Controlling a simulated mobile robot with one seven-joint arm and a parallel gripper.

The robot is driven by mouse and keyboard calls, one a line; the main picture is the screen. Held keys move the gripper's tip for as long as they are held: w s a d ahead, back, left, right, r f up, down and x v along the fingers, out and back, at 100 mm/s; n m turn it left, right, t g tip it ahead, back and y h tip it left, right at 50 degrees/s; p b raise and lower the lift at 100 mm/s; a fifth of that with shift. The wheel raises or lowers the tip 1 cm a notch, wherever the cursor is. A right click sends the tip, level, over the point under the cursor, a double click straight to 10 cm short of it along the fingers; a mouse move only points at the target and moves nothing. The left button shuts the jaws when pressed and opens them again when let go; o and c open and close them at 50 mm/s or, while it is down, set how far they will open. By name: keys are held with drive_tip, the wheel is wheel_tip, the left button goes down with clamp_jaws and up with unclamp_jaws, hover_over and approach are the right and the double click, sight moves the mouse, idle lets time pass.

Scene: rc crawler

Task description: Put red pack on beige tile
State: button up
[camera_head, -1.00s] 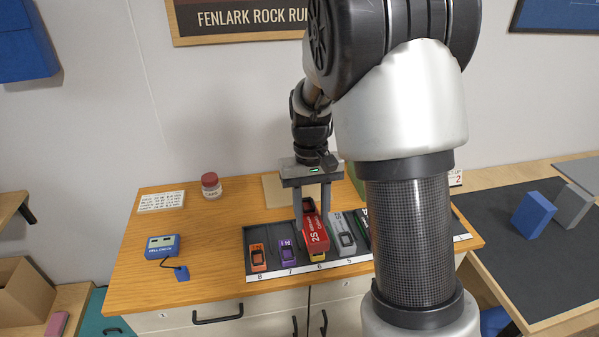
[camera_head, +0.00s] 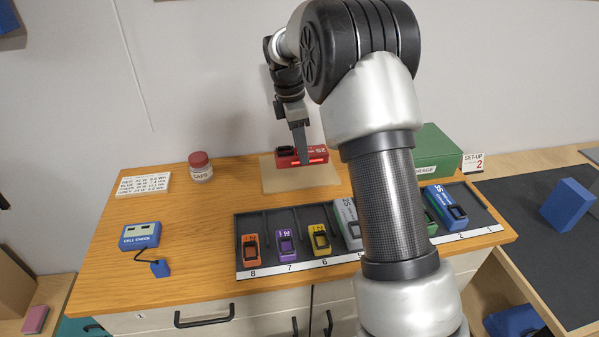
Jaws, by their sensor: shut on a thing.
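The red pack (camera_head: 289,161), marked 2S, is held by my gripper (camera_head: 303,160) at the back of the wooden bench. It lies lengthwise across the picture over the beige tile (camera_head: 285,184). My gripper points down and is shut on the pack. The pack seems to be above the tile; I cannot tell how big the gap is. The tile lies flat on the bench, its back part hidden by the pack and gripper.
A dark slotted rack (camera_head: 265,268) holds orange, purple, yellow, grey and blue packs along the bench front. A lidded jar (camera_head: 200,172) and a blue cell checker (camera_head: 140,236) stand left. A green box (camera_head: 437,150) stands right, partly behind my arm.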

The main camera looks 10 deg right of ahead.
drive_tip(key=shift+f+b, duration=0.35)
drive_tip(key=shift+f, duration=3.1)
drive_tip(key=shift+f, duration=0.15)
drive_tip(key=o, duration=1.3)
